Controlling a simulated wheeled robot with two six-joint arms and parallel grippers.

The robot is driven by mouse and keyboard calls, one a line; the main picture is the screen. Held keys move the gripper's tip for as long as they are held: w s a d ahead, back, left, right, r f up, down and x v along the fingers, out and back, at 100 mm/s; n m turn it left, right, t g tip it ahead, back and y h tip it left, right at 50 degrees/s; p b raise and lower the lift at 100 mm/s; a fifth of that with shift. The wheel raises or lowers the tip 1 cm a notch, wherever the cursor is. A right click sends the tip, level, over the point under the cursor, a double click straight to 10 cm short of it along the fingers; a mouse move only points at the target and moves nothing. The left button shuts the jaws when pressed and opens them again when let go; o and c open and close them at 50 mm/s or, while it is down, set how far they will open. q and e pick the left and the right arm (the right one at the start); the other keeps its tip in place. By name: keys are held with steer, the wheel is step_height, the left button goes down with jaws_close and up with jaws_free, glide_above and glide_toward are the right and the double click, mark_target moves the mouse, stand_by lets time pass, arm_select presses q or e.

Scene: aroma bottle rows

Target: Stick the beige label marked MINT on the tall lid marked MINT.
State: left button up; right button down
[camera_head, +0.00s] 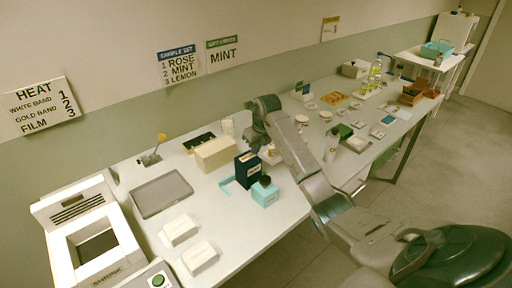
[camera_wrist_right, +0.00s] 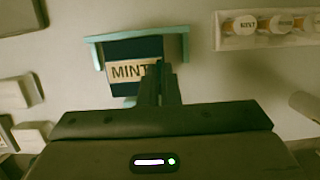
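The beige label marked MINT (camera_wrist_right: 133,71) shows in the right wrist view at the tips of my right gripper (camera_wrist_right: 160,70). The two fingers are together at the label's right end and cover a little of it. In the right wrist view a pale rack (camera_wrist_right: 232,42) at upper right holds small white lids, one with lettering (camera_wrist_right: 246,25) too small to read surely. My left gripper is out of view.
Small items crowd the table's right half.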

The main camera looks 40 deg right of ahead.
stand_by(0.3)
steer(key=shift+f, duration=0.35)
stand_by(0.9)
steer(key=c, duration=1.6)
jaws_free()
steer(key=shift+r+p, duration=2.3)
steer(key=shift+r, duration=1.75)
